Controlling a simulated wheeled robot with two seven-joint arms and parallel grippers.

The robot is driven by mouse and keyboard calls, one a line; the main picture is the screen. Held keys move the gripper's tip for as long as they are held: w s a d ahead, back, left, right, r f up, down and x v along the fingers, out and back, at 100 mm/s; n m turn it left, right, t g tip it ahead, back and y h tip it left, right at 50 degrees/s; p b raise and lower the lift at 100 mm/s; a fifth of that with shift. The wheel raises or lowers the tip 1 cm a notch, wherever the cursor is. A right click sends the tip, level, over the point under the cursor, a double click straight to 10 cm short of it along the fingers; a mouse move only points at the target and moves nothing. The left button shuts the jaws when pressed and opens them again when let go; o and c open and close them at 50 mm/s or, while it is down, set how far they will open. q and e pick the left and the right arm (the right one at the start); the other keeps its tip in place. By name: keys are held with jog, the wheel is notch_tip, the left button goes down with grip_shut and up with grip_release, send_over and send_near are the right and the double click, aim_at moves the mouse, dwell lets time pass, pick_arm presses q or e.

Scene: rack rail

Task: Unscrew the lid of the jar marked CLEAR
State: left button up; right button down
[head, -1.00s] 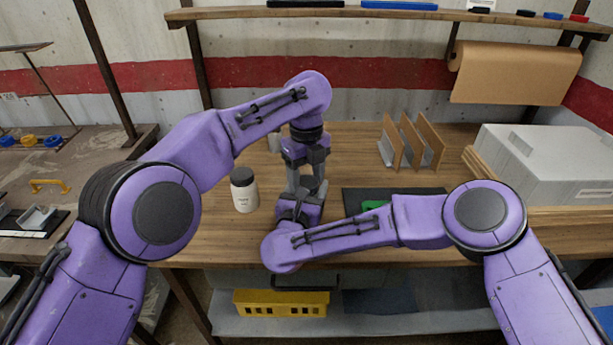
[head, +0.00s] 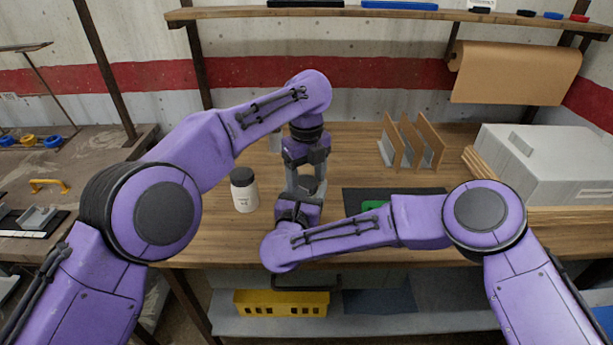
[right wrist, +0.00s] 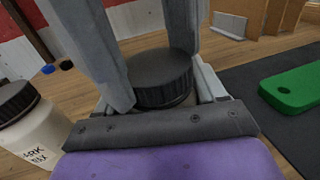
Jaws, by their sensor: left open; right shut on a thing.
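A jar with a dark ribbed lid (right wrist: 162,80) stands between my grippers in the right wrist view. Its body is mostly hidden and no label shows on it. My right gripper (right wrist: 165,102) is shut on this jar, below the lid. My left gripper (head: 306,190) reaches down from above, its grey fingers open on either side of the lid; whether they touch it I cannot tell. A second white jar with a dark lid (head: 243,192) stands upright to the left, apart from both grippers.
A green piece (right wrist: 292,88) lies on a dark mat (right wrist: 250,85) at the right. Upright wooden dividers (head: 410,142) and a grey box (head: 550,165) stand further right. Bare tabletop lies around the left jar.

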pick_arm(q)
notch_tip(320, 180, up, 4)
jog(key=shift+r, duration=0.15)
pick_arm(e)
jog(key=shift+w+d+f, duration=0.15)
jog(key=shift+d+f, duration=0.1)
jog(key=shift+f, duration=0.1)
pick_arm(q)
jog(key=shift+s+r, duration=0.1)
jog(key=shift+r, duration=0.15)
pick_arm(e)
jog(key=shift+r, duration=0.15)
pick_arm(q)
jog(key=shift+f, duration=0.1)
jog(key=shift+f, duration=0.1)
pick_arm(e)
jog(key=shift+c, duration=0.4)
grip_release()
jog(key=shift+o, duration=0.4)
jog(key=shift+a, duration=0.15)
jog(key=shift+r, duration=0.1)
